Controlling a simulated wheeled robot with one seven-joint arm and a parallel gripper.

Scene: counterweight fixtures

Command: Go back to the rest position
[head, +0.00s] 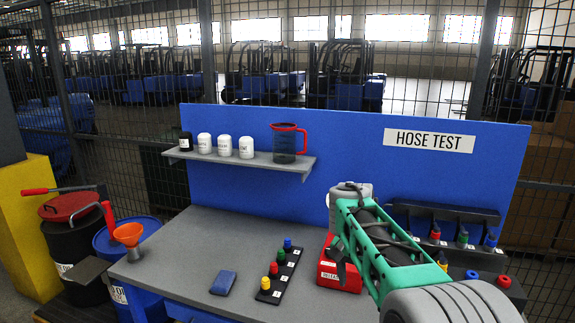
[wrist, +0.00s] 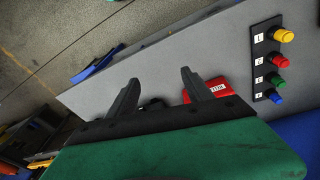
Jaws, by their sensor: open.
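My green arm (head: 385,240) reaches over the right part of the grey workbench (head: 200,235) in the head view. In the wrist view my gripper (wrist: 160,90) has its two dark fingers spread apart. I see no object held between them. A red labelled box (wrist: 205,90) shows just beyond one finger. In the head view the red box (head: 338,275) stands on the bench, partly hidden by my arm. The fingertips are hard to make out in the head view.
A black strip with coloured caps (head: 280,275) and a blue folded item (head: 223,283) lie on the bench. A rack with coloured fittings (head: 445,228) stands at the right. A shelf (head: 240,160) holds white containers and a red-rimmed jug (head: 288,143). The bench's left-middle is clear.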

